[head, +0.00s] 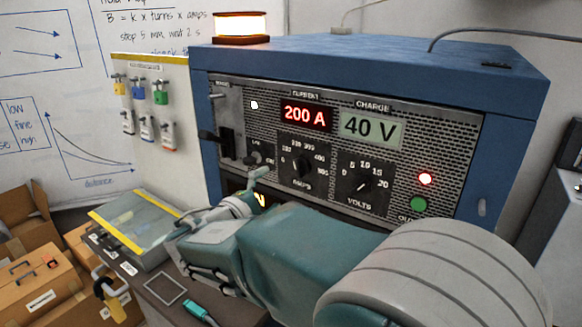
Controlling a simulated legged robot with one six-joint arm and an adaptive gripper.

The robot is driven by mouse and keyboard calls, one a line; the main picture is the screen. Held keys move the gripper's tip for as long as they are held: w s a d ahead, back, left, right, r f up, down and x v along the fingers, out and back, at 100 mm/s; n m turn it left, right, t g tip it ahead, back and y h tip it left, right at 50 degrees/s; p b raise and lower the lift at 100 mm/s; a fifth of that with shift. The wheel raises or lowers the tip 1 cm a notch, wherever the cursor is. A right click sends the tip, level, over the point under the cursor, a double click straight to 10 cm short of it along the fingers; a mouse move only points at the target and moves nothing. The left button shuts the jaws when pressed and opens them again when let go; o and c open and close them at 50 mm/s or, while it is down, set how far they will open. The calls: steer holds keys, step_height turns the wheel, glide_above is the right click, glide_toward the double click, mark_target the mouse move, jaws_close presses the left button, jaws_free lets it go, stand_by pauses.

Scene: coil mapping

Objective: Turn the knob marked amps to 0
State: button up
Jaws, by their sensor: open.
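The black amps knob (303,169) sits on the perforated front panel (455,150) of the blue cabinet, with a printed dial around it. Its pointer angle is too small to read surely. The red current display (305,115) above it reads 200 A. My gripper (260,180) is open and empty, in front of the panel, to the left of and slightly below the amps knob. It appears apart from the knob. My arm hides the panel's lower edge.
The volts knob (363,184) is right of the amps knob, and a small switch (255,158) is left. The charge display (371,129) reads 40 V. An amber beacon (241,27) glows on top.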

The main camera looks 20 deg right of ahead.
mark_target(295, 171)
steer(key=x, duration=0.9)
steer(key=shift+w+d+f, duration=0.1)
steer(key=shift+d, duration=0.1)
steer(key=shift+a, duration=0.1)
steer(key=c, duration=1.1)
